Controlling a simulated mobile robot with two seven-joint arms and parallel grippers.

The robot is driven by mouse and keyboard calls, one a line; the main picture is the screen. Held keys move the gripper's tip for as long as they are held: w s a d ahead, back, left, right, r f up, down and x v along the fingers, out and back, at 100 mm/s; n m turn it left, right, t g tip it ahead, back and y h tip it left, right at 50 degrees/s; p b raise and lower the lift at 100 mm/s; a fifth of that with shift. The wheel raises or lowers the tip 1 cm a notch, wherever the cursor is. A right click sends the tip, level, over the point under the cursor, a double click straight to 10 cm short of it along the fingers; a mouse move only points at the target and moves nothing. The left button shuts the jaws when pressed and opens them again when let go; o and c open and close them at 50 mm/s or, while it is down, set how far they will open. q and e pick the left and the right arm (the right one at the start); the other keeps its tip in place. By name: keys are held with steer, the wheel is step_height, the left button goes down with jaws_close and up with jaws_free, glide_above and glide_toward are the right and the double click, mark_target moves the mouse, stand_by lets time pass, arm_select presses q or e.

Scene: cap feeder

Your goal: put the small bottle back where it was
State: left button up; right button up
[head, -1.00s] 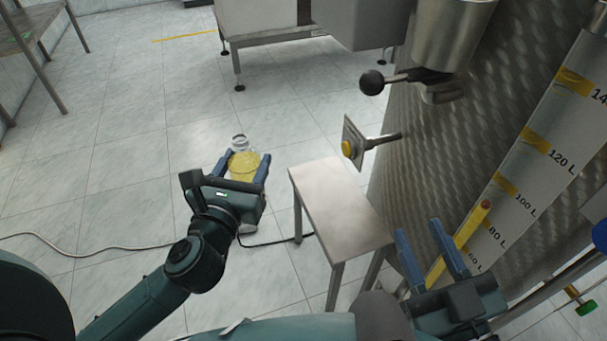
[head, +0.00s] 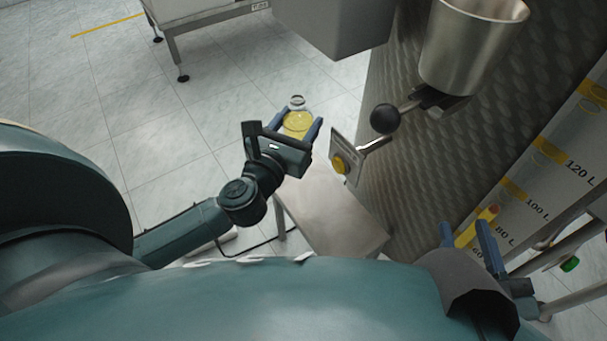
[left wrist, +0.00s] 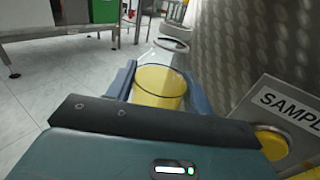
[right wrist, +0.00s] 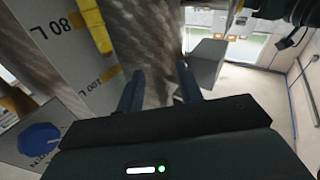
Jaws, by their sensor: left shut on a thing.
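A small clear bottle (head: 297,122) with yellow liquid is held upright in my left gripper (head: 298,130). In the left wrist view the bottle (left wrist: 160,84) sits between the two blue fingers, its neck and rim clear above them. In the head view the bottle is above the far end of a small steel table (head: 330,205), apart from it. My right gripper (head: 466,232) is at the lower right, fingers apart; in the right wrist view nothing shows between its fingers (right wrist: 160,90).
A plate with a yellow button (head: 341,164) and a black-knobbed lever (head: 385,118) stick out from the textured tank (head: 405,165), close right of the bottle. A steel cup (head: 465,55) hangs above. A litre scale (head: 540,180) is at right. The small table's top is bare.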

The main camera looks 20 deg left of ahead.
arm_select(q)
steer(key=w+f+h+p, duration=0.1)
steer(key=w+a+f+m+h+p, duration=0.1)
steer(key=f, duration=0.1)
steer(key=shift+w, duration=0.15)
steer(key=shift+a+f+m+h+p, duration=0.25)
steer(key=shift+f+m+h+p, duration=0.15)
steer(key=shift+f+p, duration=0.25)
steer(key=shift+f, duration=0.3)
step_height(320, 180, down, 10)
steer(key=b, duration=0.6)
steer(key=shift+w, duration=0.1)
steer(key=o, duration=0.8)
steer(key=shift+f+b, duration=0.2)
steer(key=shift+b, duration=0.15)
steer(key=shift+c, duration=0.2)
steer(key=o, duration=0.5)
steer(key=shift+c, duration=0.2)
arm_select(e)
steer(key=shift+s+a+t, duration=0.1)
steer(key=shift+a+t, duration=0.15)
steer(key=shift+t, duration=0.25)
